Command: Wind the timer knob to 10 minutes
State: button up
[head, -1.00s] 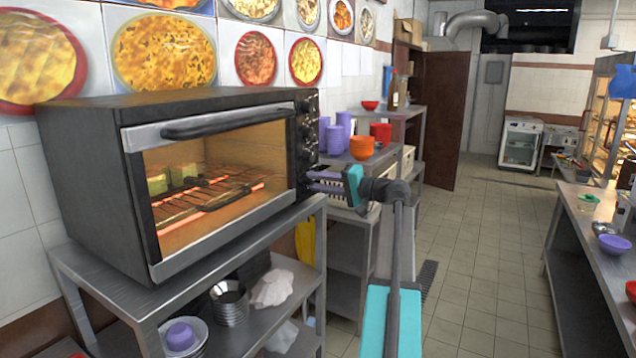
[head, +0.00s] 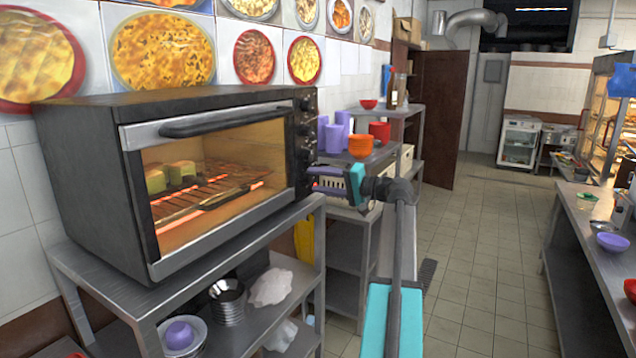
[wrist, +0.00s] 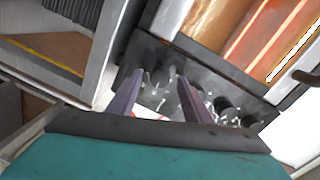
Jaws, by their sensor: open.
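The black toaster oven (head: 90,180) has a column of knobs on its front panel (head: 307,120), right of the glass door. The wrist view shows the panel with dark knobs (wrist: 222,104) and pale markings; I cannot read which is the timer. My gripper (head: 322,181) is open, its purple fingers by the lower end of the panel. In the wrist view the fingers (wrist: 160,78) stand apart, with a dark knob (wrist: 161,73) showing beyond and between their tips. I cannot tell whether they touch it.
The oven stands on a steel shelf unit (head: 240,236) with metal bowls (head: 228,305) below. Purple cups (head: 335,135) and orange bowls (head: 361,145) stand on a counter behind the gripper. The tiled floor (head: 470,270) to the right is clear.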

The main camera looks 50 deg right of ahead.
jog(key=b+v, duration=0.2)
jog(key=v, duration=1.1)
dwell(0.5)
